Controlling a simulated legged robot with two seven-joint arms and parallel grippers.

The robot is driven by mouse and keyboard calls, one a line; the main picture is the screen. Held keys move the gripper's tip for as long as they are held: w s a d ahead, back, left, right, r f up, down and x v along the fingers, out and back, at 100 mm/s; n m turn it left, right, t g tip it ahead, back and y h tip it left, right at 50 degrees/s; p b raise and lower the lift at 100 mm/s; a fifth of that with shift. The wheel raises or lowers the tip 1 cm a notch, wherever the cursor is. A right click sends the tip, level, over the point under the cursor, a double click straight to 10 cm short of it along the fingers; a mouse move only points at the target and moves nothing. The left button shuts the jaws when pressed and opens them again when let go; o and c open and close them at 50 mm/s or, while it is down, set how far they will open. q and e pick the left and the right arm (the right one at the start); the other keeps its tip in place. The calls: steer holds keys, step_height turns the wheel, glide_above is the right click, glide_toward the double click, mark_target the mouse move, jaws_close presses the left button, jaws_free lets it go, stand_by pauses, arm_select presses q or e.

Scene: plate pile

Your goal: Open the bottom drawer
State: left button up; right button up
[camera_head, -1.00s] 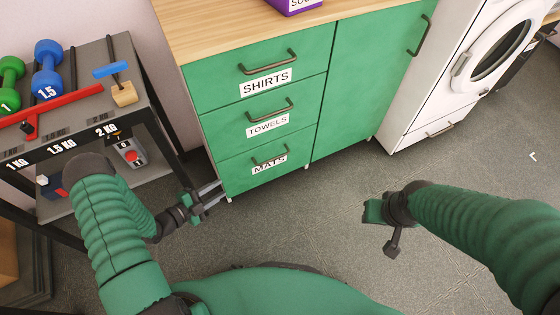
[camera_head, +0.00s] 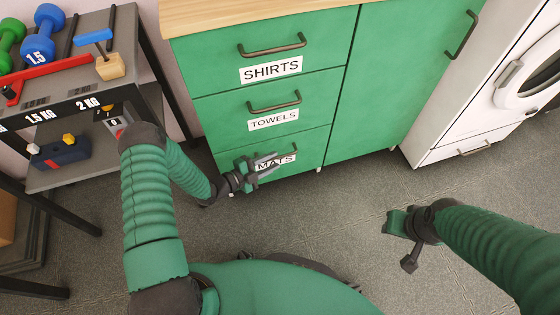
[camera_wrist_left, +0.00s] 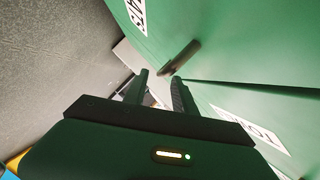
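The bottom drawer (camera_head: 228,165) of the green cabinet is closed flush and carries the MATS label (camera_head: 280,162). My left gripper (camera_head: 272,165) is in front of this drawer and partly covers the label and handle. In the left wrist view my left gripper (camera_wrist_left: 161,77) has its two fingers apart with nothing between them. The dark drawer handle (camera_wrist_left: 182,58) shows just beyond the fingertips, nearer the right finger. I cannot tell whether they touch. My right gripper (camera_head: 399,228) is over the floor at right, away from the cabinet; its opening is unclear.
The SHIRTS drawer (camera_head: 215,66) and TOWELS drawer (camera_head: 220,110) above are closed. A dumbbell rack (camera_head: 150,62) stands close left of the cabinet. A white washing machine (camera_head: 440,95) stands to the right. The grey floor in front is clear.

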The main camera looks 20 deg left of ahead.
arm_select(q)
steer(key=x, duration=0.1)
steer(key=b+x, duration=0.1)
steer(key=x, duration=0.1)
steer(key=shift+w+a+f, duration=0.15)
steer(key=shift+w+f, duration=0.05)
steer(key=shift+w, duration=0.25)
steer(key=c, duration=0.7)
steer(key=shift+s+f, duration=0.1)
stand_by(0.6)
